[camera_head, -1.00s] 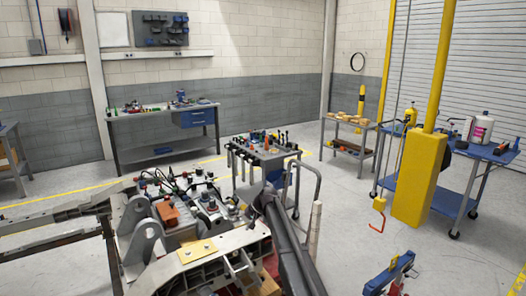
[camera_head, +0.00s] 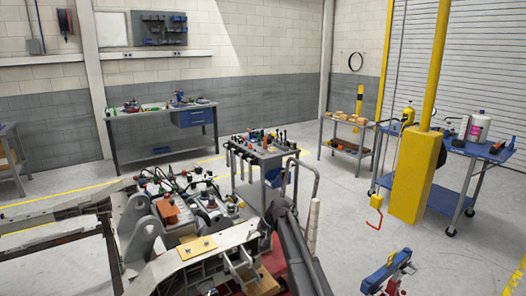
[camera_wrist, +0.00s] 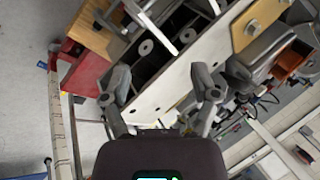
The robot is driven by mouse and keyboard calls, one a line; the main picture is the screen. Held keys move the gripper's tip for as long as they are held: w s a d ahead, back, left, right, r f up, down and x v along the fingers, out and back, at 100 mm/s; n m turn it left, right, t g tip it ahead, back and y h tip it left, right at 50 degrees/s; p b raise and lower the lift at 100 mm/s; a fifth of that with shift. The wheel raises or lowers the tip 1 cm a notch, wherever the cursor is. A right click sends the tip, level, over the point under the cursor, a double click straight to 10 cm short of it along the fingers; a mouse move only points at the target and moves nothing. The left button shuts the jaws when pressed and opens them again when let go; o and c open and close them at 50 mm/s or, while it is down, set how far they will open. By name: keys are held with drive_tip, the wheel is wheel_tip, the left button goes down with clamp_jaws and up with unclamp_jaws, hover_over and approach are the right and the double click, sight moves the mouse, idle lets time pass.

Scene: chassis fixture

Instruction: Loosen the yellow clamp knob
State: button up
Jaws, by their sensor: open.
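I cannot make out the yellow clamp knob for certain in either view. In the head view, a flat yellow plate (camera_head: 197,248) with small dark spots lies on top of the near end of the grey chassis. A tan-yellow plate with a hole (camera_wrist: 256,26) shows at the upper right of the wrist view. My gripper (camera_wrist: 160,82) is open and empty in the wrist view, its two grey fingers spread in front of a pale, perforated chassis rail (camera_wrist: 172,88). I cannot make out the gripper in the head view.
A tool cart (camera_head: 263,150) stands behind the chassis. A yellow hoist post (camera_head: 412,180) with a hanging red hook (camera_head: 374,218) is to the right. A blue-topped table (camera_head: 488,150) is beyond it. Wooden and red blocks (camera_wrist: 95,35) sit beside the rail. Floor between cart and post is open.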

drive_tip(key=s+d+h, duration=0.2)
drive_tip(key=s+d, duration=0.4)
drive_tip(key=s, duration=0.5)
drive_tip(key=s+d+f+g+h, duration=0.1)
drive_tip(key=s+d+h, duration=0.1)
drive_tip(key=s+d, duration=0.5)
drive_tip(key=s+d+f+h, duration=0.1)
drive_tip(key=s+d, duration=0.6)
drive_tip(key=s, duration=0.8)
drive_tip(key=shift+f+h, duration=0.2)
drive_tip(key=shift+h, duration=0.2)
